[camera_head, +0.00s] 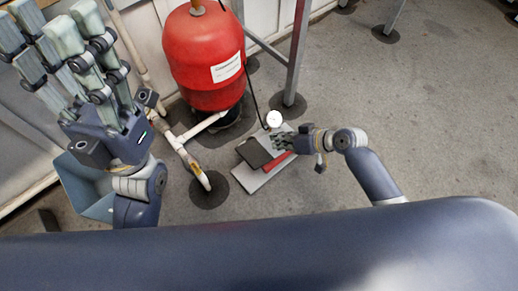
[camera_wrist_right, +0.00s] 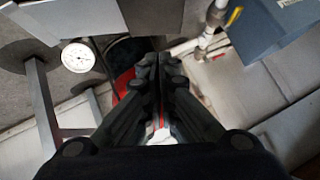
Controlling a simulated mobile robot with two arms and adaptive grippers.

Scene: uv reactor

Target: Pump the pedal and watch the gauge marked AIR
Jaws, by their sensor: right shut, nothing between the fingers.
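The foot pump stands on the floor in the head view, with a dark pedal plate (camera_head: 255,152), a red part (camera_head: 279,161) and a pale base plate (camera_head: 250,182). A round white gauge (camera_head: 273,119) sits just behind it. The wrist view shows a gauge dial (camera_wrist_right: 78,57) at the left; its lettering and reading are too small to make out. My right gripper (camera_head: 281,141) is shut and empty, over or against the pedal's right side; contact cannot be told. Its closed fingers (camera_wrist_right: 160,72) fill the middle of the wrist view. My left gripper (camera_head: 52,55) is raised, open and empty.
A red tank (camera_head: 204,55) with a white label stands behind the pump. White pipes (camera_head: 182,150) run beside it to the floor. A metal frame leg (camera_head: 297,55) rises behind the gauge. A blue-grey bin (camera_head: 85,190) is at the left.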

